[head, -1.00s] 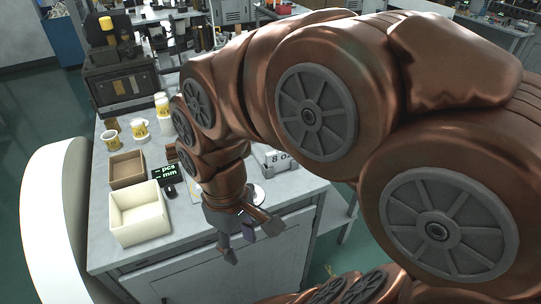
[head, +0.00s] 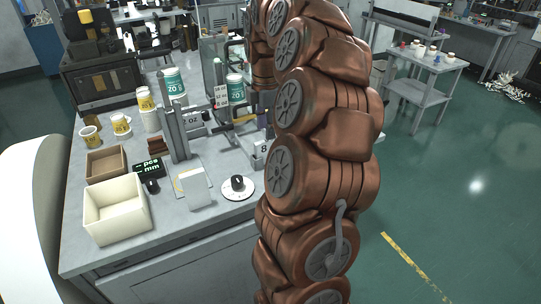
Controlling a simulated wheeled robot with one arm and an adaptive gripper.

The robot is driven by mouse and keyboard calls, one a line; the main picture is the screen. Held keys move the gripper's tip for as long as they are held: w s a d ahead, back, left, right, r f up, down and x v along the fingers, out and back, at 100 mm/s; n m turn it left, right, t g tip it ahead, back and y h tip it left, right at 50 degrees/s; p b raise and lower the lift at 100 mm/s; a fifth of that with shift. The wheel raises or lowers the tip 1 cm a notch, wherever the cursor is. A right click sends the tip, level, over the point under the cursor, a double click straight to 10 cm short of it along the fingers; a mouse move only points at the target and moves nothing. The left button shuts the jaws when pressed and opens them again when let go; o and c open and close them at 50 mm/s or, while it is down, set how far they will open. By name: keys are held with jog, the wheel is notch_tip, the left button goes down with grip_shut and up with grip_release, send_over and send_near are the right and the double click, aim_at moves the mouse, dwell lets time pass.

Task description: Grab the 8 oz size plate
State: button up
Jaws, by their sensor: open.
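The 8 oz plate (head: 261,149) is a grey piece on the workbench with a white label. Only the "8" shows, and my arm covers its right part. My gripper (head: 258,108) hangs from the arm behind and above the plate in the picture. It is partly hidden by my arm links, and its fingers look open. I see nothing held in it. I cannot tell how far it is from the plate.
A 12 oz plate (head: 192,120) stands to the left near an upright grey fixture (head: 176,128). A dial (head: 238,186), a cream bin (head: 116,214), a brown box (head: 105,163) and several cups (head: 121,124) share the bench. Open floor lies right.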

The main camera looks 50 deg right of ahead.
jog(key=shift+s+d+f, duration=0.1)
jog(key=shift+d+f, duration=0.2)
jog(key=shift+d, duration=0.55)
jog(key=shift+f+p, duration=1.5)
jog(key=shift+f, duration=2.3)
grip_shut()
